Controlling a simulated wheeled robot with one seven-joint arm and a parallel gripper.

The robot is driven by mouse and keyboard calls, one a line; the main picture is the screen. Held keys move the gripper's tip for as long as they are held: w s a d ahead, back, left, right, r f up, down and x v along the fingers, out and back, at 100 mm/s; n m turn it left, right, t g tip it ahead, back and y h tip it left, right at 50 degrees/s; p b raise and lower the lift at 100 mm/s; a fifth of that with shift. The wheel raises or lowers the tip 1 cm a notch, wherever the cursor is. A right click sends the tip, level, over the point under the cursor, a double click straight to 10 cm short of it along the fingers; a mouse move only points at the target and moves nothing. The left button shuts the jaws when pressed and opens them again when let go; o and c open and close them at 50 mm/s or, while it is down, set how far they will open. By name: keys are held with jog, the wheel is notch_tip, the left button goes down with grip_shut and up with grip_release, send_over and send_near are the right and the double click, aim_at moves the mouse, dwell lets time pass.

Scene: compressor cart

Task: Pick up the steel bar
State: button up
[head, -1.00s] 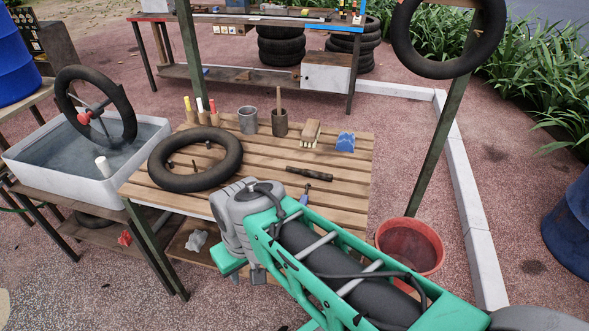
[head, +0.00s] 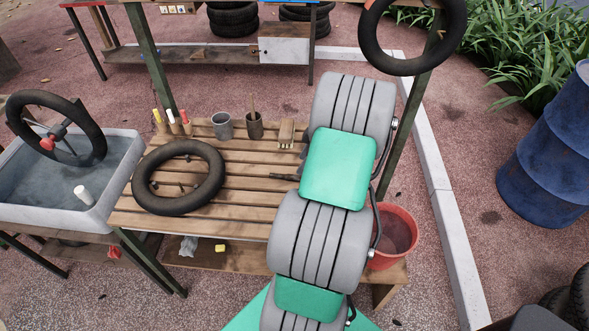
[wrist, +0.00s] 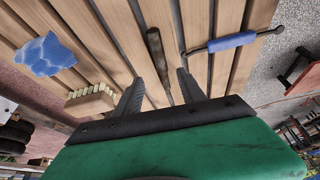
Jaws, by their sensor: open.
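The steel bar, a dark slim rod, lies on the slatted wooden bench; it shows in the wrist view (wrist: 156,52) and its left end shows in the head view (head: 284,177), the rest hidden behind my arm. My gripper (wrist: 160,77) is open in the wrist view, one finger on each side of the bar's near part. The bar does not look gripped, and I cannot tell how far the fingertips are above the slats. In the head view my arm hides the gripper.
On the bench (head: 245,201) are an inner tube (head: 147,190) and two cups. A red bucket (head: 399,215) stands right.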

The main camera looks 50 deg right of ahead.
aim_at(293, 176)
jog(key=p+x, duration=0.1)
jog(key=x, duration=0.6)
jog(key=shift+a+f+p, duration=0.2)
jog(key=shift+a+p, duration=0.05)
jog(key=shift+p, duration=0.15)
grip_shut()
jog(key=shift+r, duration=0.1)
dwell(0.7)
